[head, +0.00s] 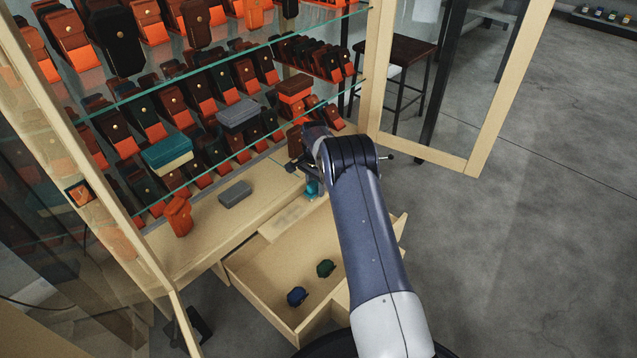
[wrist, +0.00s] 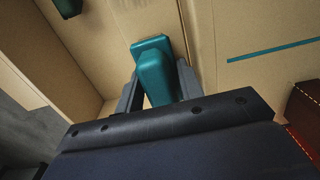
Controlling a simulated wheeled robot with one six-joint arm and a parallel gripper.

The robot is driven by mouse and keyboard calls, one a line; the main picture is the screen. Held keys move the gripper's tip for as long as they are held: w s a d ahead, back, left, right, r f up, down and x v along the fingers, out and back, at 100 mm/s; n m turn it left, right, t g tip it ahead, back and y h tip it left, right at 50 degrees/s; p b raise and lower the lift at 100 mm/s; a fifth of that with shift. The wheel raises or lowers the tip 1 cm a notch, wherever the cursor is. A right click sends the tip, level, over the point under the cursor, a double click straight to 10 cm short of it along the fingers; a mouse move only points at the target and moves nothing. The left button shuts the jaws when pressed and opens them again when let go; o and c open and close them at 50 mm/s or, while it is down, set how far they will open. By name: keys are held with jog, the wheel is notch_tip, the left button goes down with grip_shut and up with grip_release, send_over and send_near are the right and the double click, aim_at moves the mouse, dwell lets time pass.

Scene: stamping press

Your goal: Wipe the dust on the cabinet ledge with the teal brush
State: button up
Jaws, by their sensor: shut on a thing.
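The teal brush (wrist: 153,62) is between the two fingers of my gripper (wrist: 157,86), which is shut on it, in the wrist view. In the head view a small part of the brush (head: 312,189) shows under my gripper (head: 308,178), at the right end of the cabinet ledge (head: 205,225). The ledge is pale wood and runs along the bottom of the cabinet. My arm hides part of its right end. I cannot make out dust on it, nor whether the brush touches the wood.
A grey box (head: 235,194) and an orange case (head: 179,216) stand on the ledge. An open drawer (head: 240,277) below holds a blue item (head: 297,296) and a green item (head: 326,267). Glass shelves of cases rise above. The open glass door (head: 425,150) stands to the right.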

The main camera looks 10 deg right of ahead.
aim_at(299, 209)
jog(key=shift+s+a+f+p, duration=0.15)
jog(key=shift+s+a+p, duration=0.1)
jog(key=shift+s+a, duration=0.5)
jog(key=shift+s+a+f+p, duration=0.2)
jog(key=shift+s+a, duration=0.35)
jog(key=shift+a, duration=0.4)
jog(key=shift+s+a+r+p, duration=0.1)
jog(key=shift+s+a+p, duration=0.15)
jog(key=shift+s+a, duration=0.4)
jog(key=shift+s+a+r+p, duration=0.1)
jog(key=shift+s+a+p, duration=0.2)
jog(key=shift+a, duration=0.5)
jog(key=shift+a, duration=0.1)
